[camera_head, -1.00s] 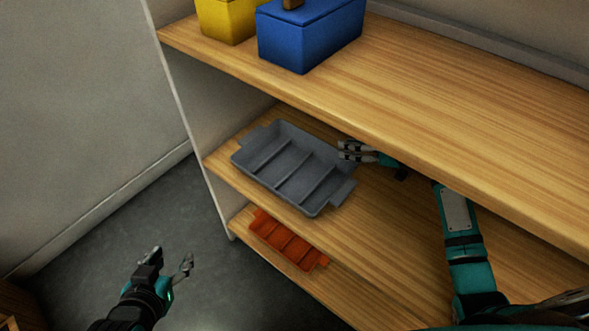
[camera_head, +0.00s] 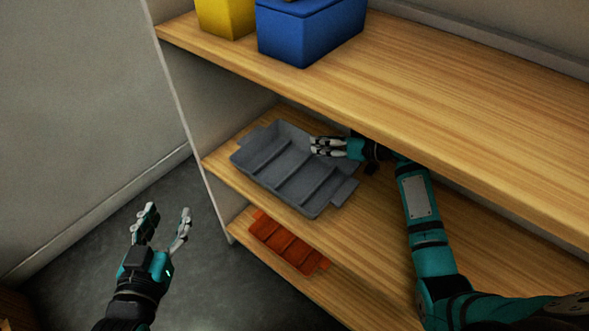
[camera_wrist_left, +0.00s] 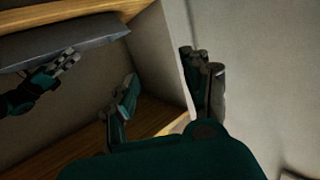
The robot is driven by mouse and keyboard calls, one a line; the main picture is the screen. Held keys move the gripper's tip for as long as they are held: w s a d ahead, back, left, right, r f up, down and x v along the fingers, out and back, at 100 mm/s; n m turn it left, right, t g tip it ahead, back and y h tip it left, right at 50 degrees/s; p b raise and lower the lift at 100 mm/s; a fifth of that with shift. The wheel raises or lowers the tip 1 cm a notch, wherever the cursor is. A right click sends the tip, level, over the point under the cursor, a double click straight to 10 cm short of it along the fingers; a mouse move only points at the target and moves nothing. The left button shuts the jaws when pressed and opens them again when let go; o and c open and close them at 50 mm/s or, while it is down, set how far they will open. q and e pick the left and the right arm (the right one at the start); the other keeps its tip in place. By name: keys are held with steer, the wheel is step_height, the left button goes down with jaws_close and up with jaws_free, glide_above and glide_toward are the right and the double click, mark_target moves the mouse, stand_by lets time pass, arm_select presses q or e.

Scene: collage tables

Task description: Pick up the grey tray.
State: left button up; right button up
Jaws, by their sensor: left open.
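The grey tray (camera_head: 268,162) has several compartments, looks empty and lies on the middle shelf near its left end. My left gripper (camera_head: 168,211) is open and empty, over the floor left of the shelves.
An orange tray (camera_head: 288,245) lies on the lower shelf below the grey one. A blue box (camera_head: 310,32) and a yellow box (camera_head: 226,18) stand on the top shelf (camera_head: 440,100), whose edge overhangs my right arm. The floor (camera_head: 215,280) around my left gripper is clear.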

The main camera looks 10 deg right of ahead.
jaws_close()
steer(key=shift+r, duration=0.1)
stand_by(0.3)
